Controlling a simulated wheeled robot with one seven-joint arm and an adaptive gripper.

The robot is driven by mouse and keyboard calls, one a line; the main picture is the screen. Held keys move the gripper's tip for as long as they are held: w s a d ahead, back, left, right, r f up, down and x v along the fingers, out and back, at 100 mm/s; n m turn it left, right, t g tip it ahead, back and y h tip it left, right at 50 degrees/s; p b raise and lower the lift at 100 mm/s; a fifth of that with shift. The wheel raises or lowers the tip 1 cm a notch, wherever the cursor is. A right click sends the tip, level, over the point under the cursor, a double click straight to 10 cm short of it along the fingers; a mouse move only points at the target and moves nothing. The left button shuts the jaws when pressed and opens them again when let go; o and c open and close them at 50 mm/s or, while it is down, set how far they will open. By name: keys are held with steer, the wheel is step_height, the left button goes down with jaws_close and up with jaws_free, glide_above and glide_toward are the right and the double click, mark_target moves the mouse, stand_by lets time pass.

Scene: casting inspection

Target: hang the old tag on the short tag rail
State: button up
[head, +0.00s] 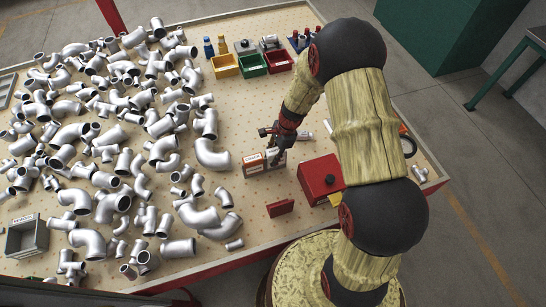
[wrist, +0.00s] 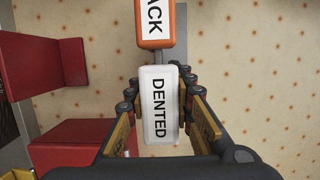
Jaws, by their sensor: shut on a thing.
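My gripper (wrist: 162,118) is shut on a white tag (wrist: 159,105) lettered DENTED, with a finger on each side of it. An orange tag (wrist: 155,22) with a white label ending in "ACK" is just beyond the white tag in the wrist view. A grey bar (wrist: 181,45) shows beside and behind the orange tag; I cannot tell whether it is the short tag rail. In the head view my gripper (head: 278,142) is at the small tag stand, where the orange tag (head: 253,164) also shows. My fingers partly hide the white tag there.
A red box (head: 321,178) stands to the right and a low red block (head: 280,207) lies in front. Silver pipe castings (head: 212,154) crowd the table's left side. Yellow (head: 225,67), green (head: 252,64) and red (head: 278,62) bins stand at the back.

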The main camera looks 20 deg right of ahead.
steer(key=shift+f, duration=0.15)
stand_by(0.3)
steer(key=o, duration=1.2)
steer(key=shift+c, duration=0.2)
steer(key=v, duration=1.2)
